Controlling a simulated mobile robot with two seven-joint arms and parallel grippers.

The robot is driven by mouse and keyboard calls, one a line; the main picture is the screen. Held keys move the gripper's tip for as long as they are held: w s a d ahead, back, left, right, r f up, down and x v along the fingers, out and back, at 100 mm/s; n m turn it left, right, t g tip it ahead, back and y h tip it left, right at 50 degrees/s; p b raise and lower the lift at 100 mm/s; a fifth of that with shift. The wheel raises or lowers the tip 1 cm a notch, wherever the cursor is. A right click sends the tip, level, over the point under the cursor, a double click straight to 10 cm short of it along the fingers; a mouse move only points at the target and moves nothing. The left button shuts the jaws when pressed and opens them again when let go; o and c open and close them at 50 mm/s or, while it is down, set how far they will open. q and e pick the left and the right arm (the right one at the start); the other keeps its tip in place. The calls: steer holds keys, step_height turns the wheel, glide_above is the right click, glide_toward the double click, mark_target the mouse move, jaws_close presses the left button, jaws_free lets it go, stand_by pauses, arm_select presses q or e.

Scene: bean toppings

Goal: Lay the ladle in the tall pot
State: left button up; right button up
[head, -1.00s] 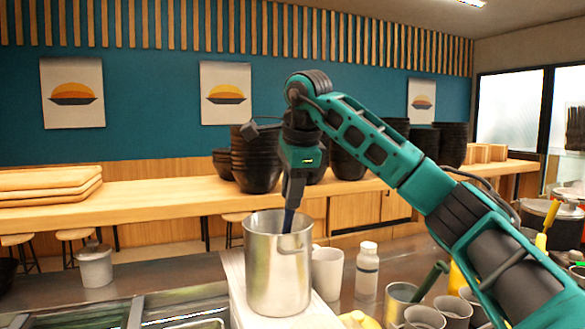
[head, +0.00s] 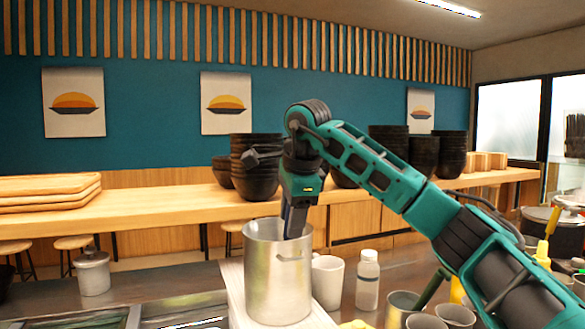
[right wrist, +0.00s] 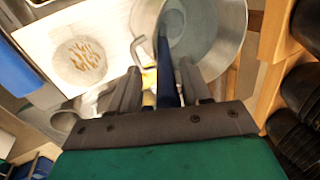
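The tall pot (head: 277,280) is a shiny metal cylinder standing upright on the counter; its open rim also shows in the right wrist view (right wrist: 232,38). My right gripper (head: 295,234) points down with its fingertips at the pot's mouth, partly behind the near rim. The ladle (right wrist: 169,55) shows as a dark blue handle running between the fingers toward the inside of the pot. In the right wrist view the fingers (right wrist: 160,85) stand apart, with a gap visible beside the handle. My left gripper is out of view.
A white mug (head: 327,281) and a white bottle (head: 368,279) stand close to the pot's right. Several cups (head: 455,316) are farther right. The pot stands on a white board (head: 236,283). A lidded container (head: 93,273) is at left. Black bowls (head: 255,166) are stacked on the back counter.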

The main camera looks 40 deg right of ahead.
steer(key=shift+o, duration=0.5)
steer(key=shift+r, duration=0.15)
steer(key=shift+r, duration=0.3)
steer(key=p+v, duration=0.3)
steer(key=v, duration=0.9)
steer(key=shift+s, duration=0.2)
